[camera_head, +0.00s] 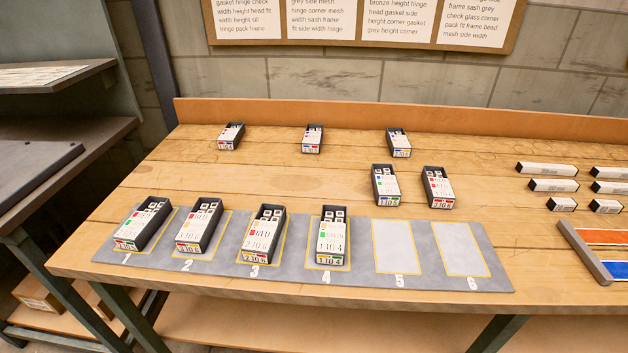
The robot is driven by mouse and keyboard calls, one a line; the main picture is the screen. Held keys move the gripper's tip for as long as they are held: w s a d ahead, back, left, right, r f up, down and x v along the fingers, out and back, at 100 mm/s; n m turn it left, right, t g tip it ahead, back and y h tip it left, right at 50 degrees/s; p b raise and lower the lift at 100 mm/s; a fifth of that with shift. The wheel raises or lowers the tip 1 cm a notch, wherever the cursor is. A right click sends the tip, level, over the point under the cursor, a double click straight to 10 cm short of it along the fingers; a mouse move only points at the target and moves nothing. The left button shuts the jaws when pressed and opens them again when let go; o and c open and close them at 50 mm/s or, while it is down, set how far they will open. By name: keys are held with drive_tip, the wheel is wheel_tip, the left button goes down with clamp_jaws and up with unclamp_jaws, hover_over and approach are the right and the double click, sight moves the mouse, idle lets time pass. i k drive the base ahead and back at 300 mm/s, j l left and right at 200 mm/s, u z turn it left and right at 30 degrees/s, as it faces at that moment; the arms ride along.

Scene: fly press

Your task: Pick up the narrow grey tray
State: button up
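Several small dark grey, open-topped trays hold cards and have coloured number labels on their front ends. Four numbered places on a grey mat (360,276) bear one each: tray at 1 (158,233), tray at 2 (215,232), tray at 3 (279,238), tray at 4 (346,245). Behind the mat stand two more, a left one (374,184) and a right one (425,190). Three smaller-looking ones stand at the back: left (241,134), middle (321,140), right (390,141). I cannot tell which one is the narrow grey tray. My gripper is out of view.
Mat places 5 (397,262) and 6 (464,263) are empty. Several white labelled bars (547,169) lie at the right of the wooden bench (270,185). A grey-edged holder (586,256) with orange and blue panels is at the right edge. A raised board (380,118) closes the back.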

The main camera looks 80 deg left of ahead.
sight(135, 234)
drive_tip(key=u, duration=3.4)
drive_tip(key=z, duration=0.6)
drive_tip(key=j+z, duration=1.2)
drive_tip(key=k+j, duration=0.15)
drive_tip(key=j, duration=0.25)
drive_tip(key=k+j+z, duration=0.1)
drive_tip(key=j, duration=0.3)
drive_tip(key=k+j+z, duration=0.1)
drive_tip(key=j, duration=0.3)
drive_tip(key=k+j, duration=0.25)
drive_tip(key=j, duration=0.15)
